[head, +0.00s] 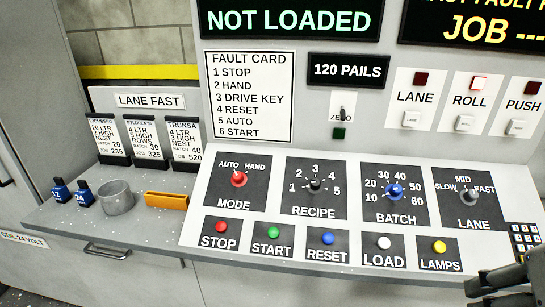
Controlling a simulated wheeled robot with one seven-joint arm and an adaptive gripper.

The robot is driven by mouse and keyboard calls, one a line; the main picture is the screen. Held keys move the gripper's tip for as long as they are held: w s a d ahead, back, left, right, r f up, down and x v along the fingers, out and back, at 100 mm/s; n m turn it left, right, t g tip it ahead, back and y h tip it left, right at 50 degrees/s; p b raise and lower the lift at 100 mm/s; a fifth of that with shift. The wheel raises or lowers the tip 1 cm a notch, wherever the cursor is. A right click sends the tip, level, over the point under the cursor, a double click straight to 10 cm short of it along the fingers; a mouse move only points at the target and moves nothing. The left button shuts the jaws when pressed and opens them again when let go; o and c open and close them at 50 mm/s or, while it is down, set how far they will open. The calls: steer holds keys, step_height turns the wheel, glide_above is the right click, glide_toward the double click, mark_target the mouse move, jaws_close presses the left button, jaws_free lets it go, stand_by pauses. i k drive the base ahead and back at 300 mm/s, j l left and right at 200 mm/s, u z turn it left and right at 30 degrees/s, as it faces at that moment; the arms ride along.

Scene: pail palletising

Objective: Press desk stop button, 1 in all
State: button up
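The red stop button (222,226) sits on a dark square plate labelled STOP, at the left end of the lower button row on the sloping desk panel. My gripper (484,293) is dark and shows only in part at the bottom right corner. It is well to the right of the stop button, near the lamps button, and apart from it. Most of the gripper is cut off by the frame edge, so I cannot tell whether it is open or shut. Nothing covers the stop button.
Green start (273,232), blue reset (327,238), white load (384,242) and yellow lamps (439,247) buttons share the row. Above are mode (239,179), recipe, batch and lane knobs. A grey cup (116,198) and orange block (166,200) stand on the left ledge.

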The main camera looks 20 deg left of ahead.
mark_target(220, 226)
steer(key=u, duration=1.15)
